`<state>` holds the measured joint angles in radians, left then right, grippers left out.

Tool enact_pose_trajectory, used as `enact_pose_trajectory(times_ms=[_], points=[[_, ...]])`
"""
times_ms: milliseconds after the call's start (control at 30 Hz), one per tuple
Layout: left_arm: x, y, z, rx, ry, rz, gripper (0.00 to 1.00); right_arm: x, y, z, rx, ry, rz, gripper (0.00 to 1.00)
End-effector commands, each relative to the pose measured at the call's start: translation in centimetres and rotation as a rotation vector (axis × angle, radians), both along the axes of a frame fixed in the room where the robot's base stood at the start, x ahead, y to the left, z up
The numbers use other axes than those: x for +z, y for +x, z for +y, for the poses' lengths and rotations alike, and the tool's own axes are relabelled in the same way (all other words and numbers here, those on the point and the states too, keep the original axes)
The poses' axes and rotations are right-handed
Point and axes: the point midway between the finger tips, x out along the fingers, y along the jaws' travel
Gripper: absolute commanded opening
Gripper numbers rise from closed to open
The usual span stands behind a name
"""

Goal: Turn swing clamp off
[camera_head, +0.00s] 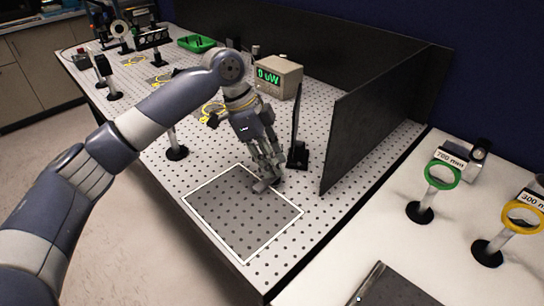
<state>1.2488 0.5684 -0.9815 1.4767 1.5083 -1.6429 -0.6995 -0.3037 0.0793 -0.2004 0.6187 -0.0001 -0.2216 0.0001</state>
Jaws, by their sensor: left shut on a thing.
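My left gripper (266,174) points down at the right part of a white-outlined grey square (226,218) on the perforated table. Its fingers are shut on a small dark grey piece (262,186) low over the square. Most of this piece is hidden by the fingers, so I cannot tell whether it is the swing clamp. A thin black upright post (296,128) on a black base stands just right of the gripper, apart from it. My right gripper is not in view.
Black foam walls (365,120) enclose the back and right. A power meter (279,76) reading "0 uW" stands behind the gripper. A post holder (176,150) stands to the left. A white table at right holds green (441,186) and yellow (506,222) ringed lens mounts.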

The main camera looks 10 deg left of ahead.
Motion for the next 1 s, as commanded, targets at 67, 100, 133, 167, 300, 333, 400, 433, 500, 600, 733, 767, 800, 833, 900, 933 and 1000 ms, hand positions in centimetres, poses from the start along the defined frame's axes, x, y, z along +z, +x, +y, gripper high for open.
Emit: enact_pose_trajectory(times_ms=[67, 100, 133, 167, 300, 333, 400, 433, 500, 600, 733, 767, 800, 833, 900, 933, 1000], points=[[0.5, -0.1, 0.0, 0.034, 0.0, 0.002, 0.02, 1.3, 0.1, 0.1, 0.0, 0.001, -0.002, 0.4], [0.5, -0.1, 0.0, 0.056, 0.0, 0.003, 0.02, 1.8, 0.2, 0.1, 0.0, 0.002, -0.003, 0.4], [0.6, -0.2, 0.0, 0.074, -0.001, 0.002, 0.02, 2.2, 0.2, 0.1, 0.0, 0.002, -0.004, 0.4], [0.6, -0.2, 0.0, 0.095, 0.0, 0.004, 0.02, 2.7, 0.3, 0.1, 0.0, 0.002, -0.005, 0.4], [0.8, -0.3, 0.0, 0.207, 0.0, 0.004, 0.02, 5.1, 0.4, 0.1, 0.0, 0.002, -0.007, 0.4], [0.8, -0.3, -0.1, 0.235, -0.001, 0.004, 0.02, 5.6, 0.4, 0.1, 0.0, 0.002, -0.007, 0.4], [0.9, -0.4, -0.1, 0.301, 0.001, 0.005, 0.02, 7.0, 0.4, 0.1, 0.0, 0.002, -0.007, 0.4], [0.9, -0.4, -0.1, 0.329, 0.0, 0.004, 0.02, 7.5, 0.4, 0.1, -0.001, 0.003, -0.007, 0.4], [0.9, -0.5, -0.1, 0.396, 0.001, 0.005, 0.02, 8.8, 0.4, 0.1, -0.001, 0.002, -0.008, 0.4], [0.9, -0.5, -0.2, 0.491, 0.001, 0.004, 0.02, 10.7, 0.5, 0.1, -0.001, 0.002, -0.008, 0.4], [0.9, -0.6, -0.2, 0.614, 0.001, 0.004, 0.02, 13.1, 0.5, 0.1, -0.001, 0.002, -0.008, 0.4], [0.9, -0.6, -0.3, 0.643, 0.0, 0.005, 0.02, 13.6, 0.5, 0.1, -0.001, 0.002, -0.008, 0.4], [0.9, -0.6, -0.3, 0.68, 0.0, 0.004, 0.02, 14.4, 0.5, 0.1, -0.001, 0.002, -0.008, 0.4], [0.9, -0.6, -0.3, 0.709, 0.001, 0.005, 0.02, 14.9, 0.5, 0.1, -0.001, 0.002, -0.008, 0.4], [0.9, -0.6, -0.3, 0.775, 0.002, 0.004, 0.02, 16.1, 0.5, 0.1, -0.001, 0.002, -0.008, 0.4], [0.9, -0.6, -0.4, 0.804, 0.001, 0.004, 0.02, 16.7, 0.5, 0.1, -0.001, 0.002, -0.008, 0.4], [0.9, -0.7, -0.4, 0.87, 0.0, 0.004, 0.02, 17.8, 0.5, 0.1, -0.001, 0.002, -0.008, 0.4]])
